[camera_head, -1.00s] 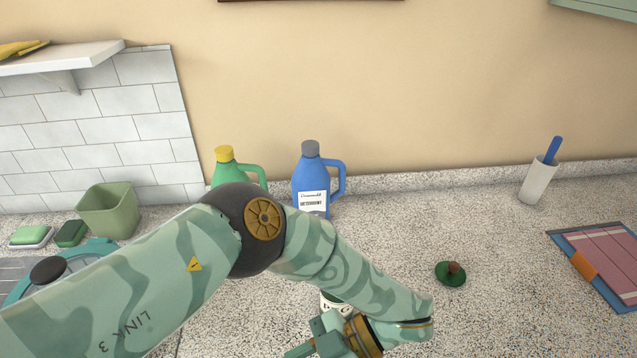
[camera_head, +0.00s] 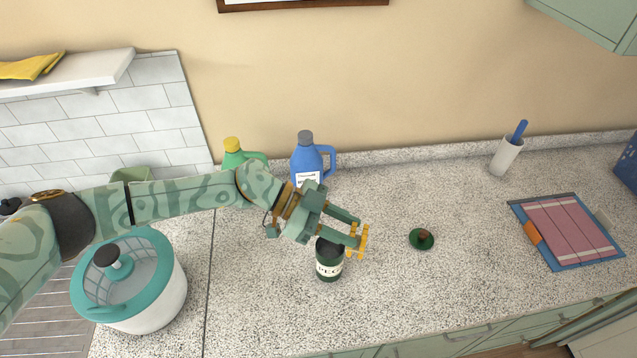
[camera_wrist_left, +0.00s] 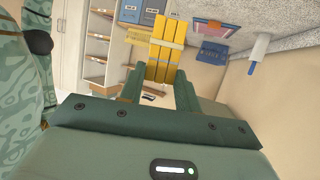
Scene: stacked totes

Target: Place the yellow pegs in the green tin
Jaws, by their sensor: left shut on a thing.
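My left gripper (camera_head: 357,232) is shut on the yellow pegs (camera_head: 363,240), which stick out past its fingertips. In the left wrist view the yellow pegs (camera_wrist_left: 162,55) lie side by side between the fingers, with a paler strip across them. The dark green tin (camera_head: 329,265) with a cream label stands upright on the counter. The fingers and pegs are above and just right of its rim in the head view; the gripper partly hides its opening.
A blue detergent bottle (camera_head: 306,160) and a green bottle (camera_head: 238,156) stand behind the gripper. A white pot with teal lid (camera_head: 140,290) is at the left. A pink-and-blue folded item (camera_head: 568,232) and a white cup (camera_head: 506,158) are at the right. Counter around the lid is clear.

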